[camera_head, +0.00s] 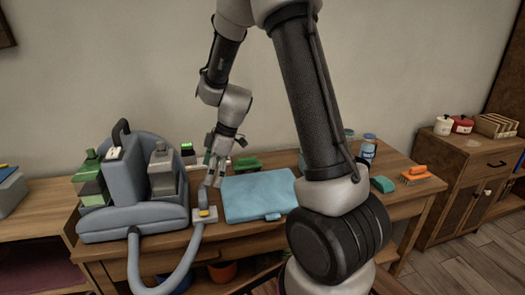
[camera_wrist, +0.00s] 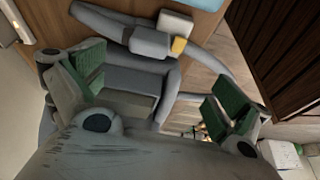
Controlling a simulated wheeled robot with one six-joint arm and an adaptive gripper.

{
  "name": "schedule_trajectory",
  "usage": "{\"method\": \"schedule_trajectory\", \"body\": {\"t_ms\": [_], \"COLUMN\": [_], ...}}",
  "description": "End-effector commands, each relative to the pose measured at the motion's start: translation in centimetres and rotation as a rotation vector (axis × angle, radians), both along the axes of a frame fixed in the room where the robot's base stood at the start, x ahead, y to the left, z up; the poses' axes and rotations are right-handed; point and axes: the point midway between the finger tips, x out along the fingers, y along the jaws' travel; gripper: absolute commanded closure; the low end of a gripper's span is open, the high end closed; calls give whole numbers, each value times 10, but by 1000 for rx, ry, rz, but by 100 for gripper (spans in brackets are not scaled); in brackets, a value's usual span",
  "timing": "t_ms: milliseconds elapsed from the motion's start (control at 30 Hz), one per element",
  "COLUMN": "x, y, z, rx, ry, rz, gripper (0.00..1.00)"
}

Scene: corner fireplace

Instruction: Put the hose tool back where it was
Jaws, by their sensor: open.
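The hose tool (camera_head: 205,214) has a grey handle, a pale head and a yellow-orange tab. It lies near the table's front edge, just right of the grey cleaning machine (camera_head: 135,172). A grey hose (camera_head: 165,283) hangs in a loop below the edge and joins the tool. In the wrist view the tool (camera_wrist: 152,42) is towards the top, beyond my fingers and not between them. My gripper (camera_head: 213,177) is just above and behind the tool in the head view. In the wrist view my gripper (camera_wrist: 158,88) has its green-padded fingers wide apart, with nothing held.
A folded blue towel (camera_head: 258,196) lies right of the tool. A green brush (camera_head: 247,163) is behind it. A blue jar (camera_head: 368,147), a green sponge (camera_head: 383,184) and an orange brush (camera_head: 417,176) are at the table's right. A wooden cabinet (camera_head: 465,165) stands further right.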

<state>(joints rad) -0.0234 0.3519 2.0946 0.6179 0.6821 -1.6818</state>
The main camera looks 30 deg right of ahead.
Motion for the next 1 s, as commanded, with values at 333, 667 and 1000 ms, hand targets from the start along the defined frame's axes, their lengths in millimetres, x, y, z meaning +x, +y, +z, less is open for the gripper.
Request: {"method": "schedule_trajectory", "body": {"t_ms": [333, 667, 1000], "x": [-107, -225, -249], "y": [-46, -98, -110], "z": [139, 191, 195], "rx": [-53, -56, -40], "ry": [40, 5, -11], "rz": [-504, -1088, -1235], "gripper": [0, 0, 0]}}
